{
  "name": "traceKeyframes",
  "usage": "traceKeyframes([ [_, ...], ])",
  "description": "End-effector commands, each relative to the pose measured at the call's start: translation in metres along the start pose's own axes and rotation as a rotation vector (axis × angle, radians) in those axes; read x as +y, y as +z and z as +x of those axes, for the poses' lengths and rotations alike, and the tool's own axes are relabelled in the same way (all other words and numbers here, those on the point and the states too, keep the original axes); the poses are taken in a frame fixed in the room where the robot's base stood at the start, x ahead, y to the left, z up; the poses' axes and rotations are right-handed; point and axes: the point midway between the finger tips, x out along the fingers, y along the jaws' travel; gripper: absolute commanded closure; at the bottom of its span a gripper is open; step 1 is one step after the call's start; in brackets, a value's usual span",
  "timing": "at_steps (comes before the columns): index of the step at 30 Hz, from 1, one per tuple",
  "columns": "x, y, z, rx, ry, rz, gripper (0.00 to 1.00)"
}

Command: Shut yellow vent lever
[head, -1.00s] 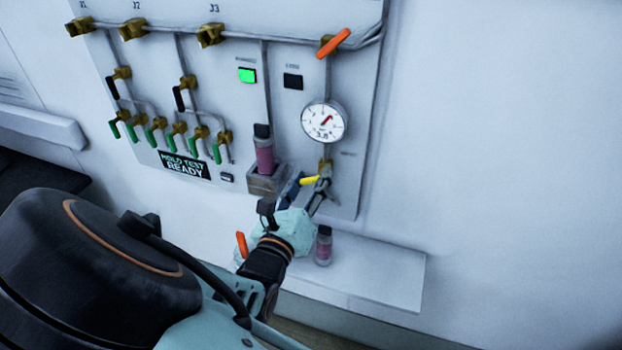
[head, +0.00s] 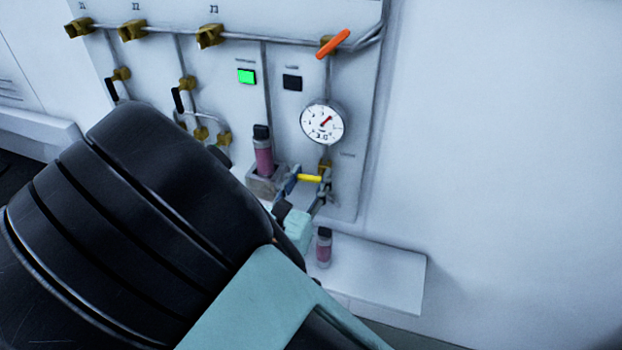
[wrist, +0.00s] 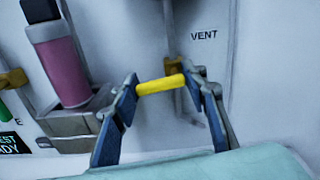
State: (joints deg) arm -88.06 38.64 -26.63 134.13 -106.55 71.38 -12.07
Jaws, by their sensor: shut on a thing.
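The yellow vent lever (head: 309,178) sits on a brass valve (head: 325,165) below the round gauge. In the wrist view my gripper's blue finger pads (wrist: 162,98) press against the lever's two ends. The valve body is partly hidden behind the lever in the wrist view.
A pink-filled vial (head: 263,150) stands in a grey holder (head: 262,183) close left of my gripper. Another vial (head: 324,248) stands on the white shelf (head: 385,275) below. The gauge (head: 322,123) and an orange lever (head: 333,43) are above. My arm hides the panel's lower left.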

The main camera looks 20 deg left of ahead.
Motion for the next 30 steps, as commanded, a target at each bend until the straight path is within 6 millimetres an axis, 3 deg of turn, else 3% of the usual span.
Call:
traceKeyframes([
  [9,-0.0004,0.0028,0.0003,-0.002,-0.001,0.123,0.84],
  [24,-0.0001,0.0038,0.0001,-0.002,0.000,0.144,0.84],
  [25,-0.0001,0.0038,0.0001,-0.002,0.000,0.144,0.57],
  [30,-0.0001,0.0035,0.0001,-0.002,0.000,0.142,0.41],
])
